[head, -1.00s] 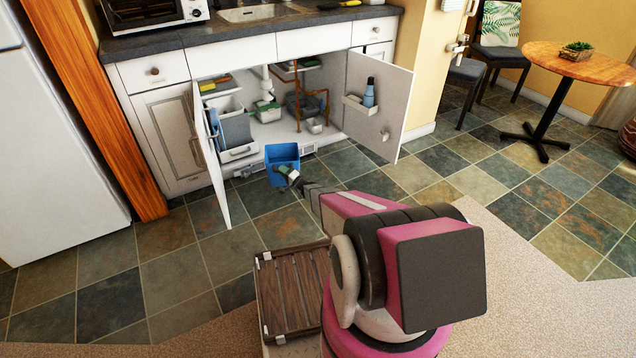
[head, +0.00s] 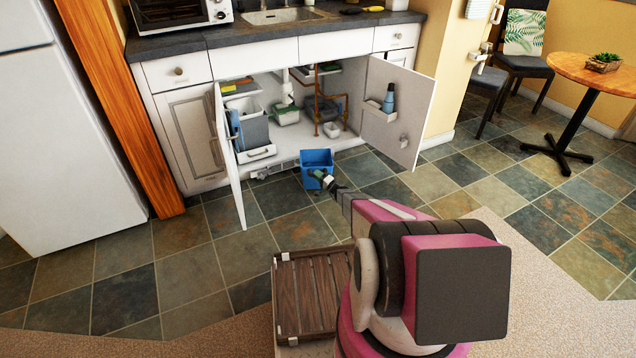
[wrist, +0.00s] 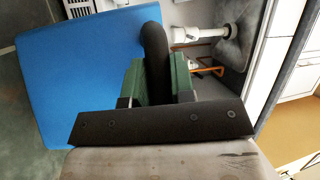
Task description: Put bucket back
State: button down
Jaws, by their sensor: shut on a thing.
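The blue bucket (head: 317,158) is in front of the open sink cabinet (head: 345,141), outside its front edge. My gripper (head: 325,178) is at the near side of the bucket and shut on it. In the wrist view the bucket (wrist: 75,80) fills the left as a large blue wall. My gripper's green-sided fingers (wrist: 152,82) meet around a dark rounded piece at its right edge. I cannot tell whether the bucket hangs just above the floor or touches it.
The left door (head: 232,160) and right door (head: 397,108) stand open on both sides. Inside are a grey bin (head: 252,128), a green-and-white box (head: 286,116), a small white container (head: 331,129) and copper pipes. A wooden slatted crate (head: 308,290) is near my base.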

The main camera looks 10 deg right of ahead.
jog(key=shift+f, duration=2.05)
jog(key=c, duration=1)
grip_release()
jog(key=shift+o, duration=0.2)
jog(key=shift+d, duration=0.1)
